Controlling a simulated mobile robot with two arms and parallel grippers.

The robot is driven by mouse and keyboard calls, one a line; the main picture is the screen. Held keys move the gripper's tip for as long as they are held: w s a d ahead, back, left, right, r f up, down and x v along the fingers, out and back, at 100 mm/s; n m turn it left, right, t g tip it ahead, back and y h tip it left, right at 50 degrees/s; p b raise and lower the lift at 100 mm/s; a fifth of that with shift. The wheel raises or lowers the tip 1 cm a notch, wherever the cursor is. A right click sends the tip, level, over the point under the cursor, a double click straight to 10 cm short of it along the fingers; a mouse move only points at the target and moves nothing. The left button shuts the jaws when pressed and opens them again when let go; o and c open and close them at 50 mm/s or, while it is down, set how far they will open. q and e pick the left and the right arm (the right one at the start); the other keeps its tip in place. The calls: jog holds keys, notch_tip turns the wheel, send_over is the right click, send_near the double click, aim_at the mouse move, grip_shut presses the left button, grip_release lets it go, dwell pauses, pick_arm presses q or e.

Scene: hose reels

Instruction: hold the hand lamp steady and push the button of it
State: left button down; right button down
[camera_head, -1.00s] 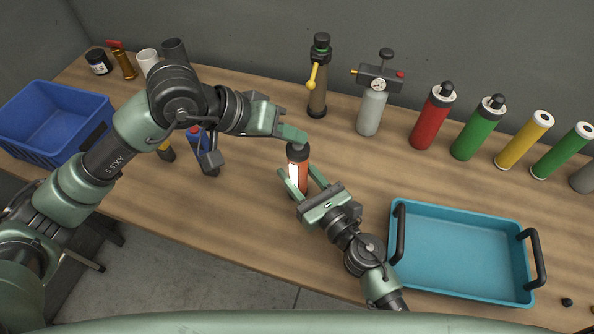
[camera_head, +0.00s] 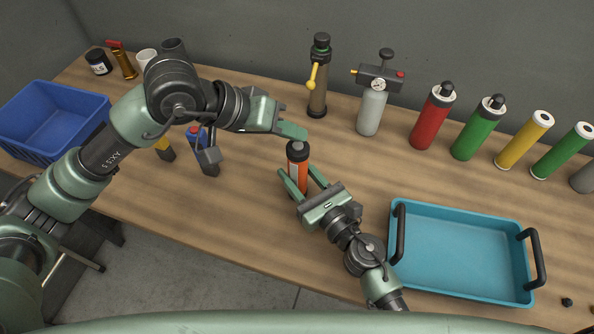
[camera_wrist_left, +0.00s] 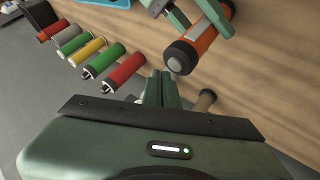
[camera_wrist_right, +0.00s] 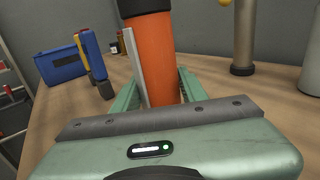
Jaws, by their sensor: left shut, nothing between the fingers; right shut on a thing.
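The hand lamp (camera_head: 298,172) is an orange cylinder with a black cap and a grey strip down its side. It stands upright on the table, and its orange body also fills the middle of the right wrist view (camera_wrist_right: 157,55). My right gripper (camera_head: 301,178) is shut on its body, one finger on each side. The round grey button (camera_wrist_left: 178,64) shows on the black cap in the left wrist view. My left gripper (camera_head: 303,132) is shut and empty, its fingertips just above and behind the cap. In the left wrist view its fingers (camera_wrist_left: 162,88) appear apart from the button.
A teal tray (camera_head: 400,205) with black handles stands at the right. A blue crate (camera_head: 50,155) is at the far left. A blue tool (camera_head: 208,163) stands under my left arm. Several cylinders, including a red one (camera_head: 432,120), line the back.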

aim_at(293, 147)
pick_arm(q)
jog(key=shift+r, duration=3)
pick_arm(e)
jog(key=c, duration=0.7)
grip_release()
